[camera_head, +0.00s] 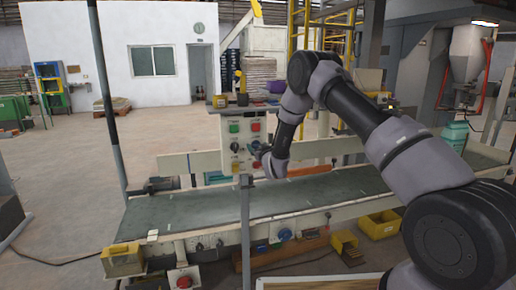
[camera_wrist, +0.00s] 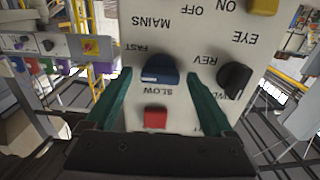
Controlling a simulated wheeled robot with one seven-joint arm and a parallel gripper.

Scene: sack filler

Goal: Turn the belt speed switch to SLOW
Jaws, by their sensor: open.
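The belt speed switch is a blue knob (camera_wrist: 157,72) on a pale control panel (camera_wrist: 190,30), between the labels FAST and SLOW. The lettering is upside down in the wrist view. I cannot tell which label the knob points at. My gripper (camera_wrist: 160,82) is open, with one teal finger on each side of the knob and gaps between the fingers and it. In the head view my gripper (camera_head: 259,154) is at the front of the panel (camera_head: 233,158), and my wrist hides part of the panel's lower right.
A black REV/FWD knob (camera_wrist: 235,78) sits close beside the right finger. A red block-shaped control (camera_wrist: 155,117) lies between the fingers near the palm. A yellow control (camera_wrist: 263,5) is farther off. The conveyor belt (camera_head: 200,211) runs below the panel, with a grey post (camera_head: 245,225) in front.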

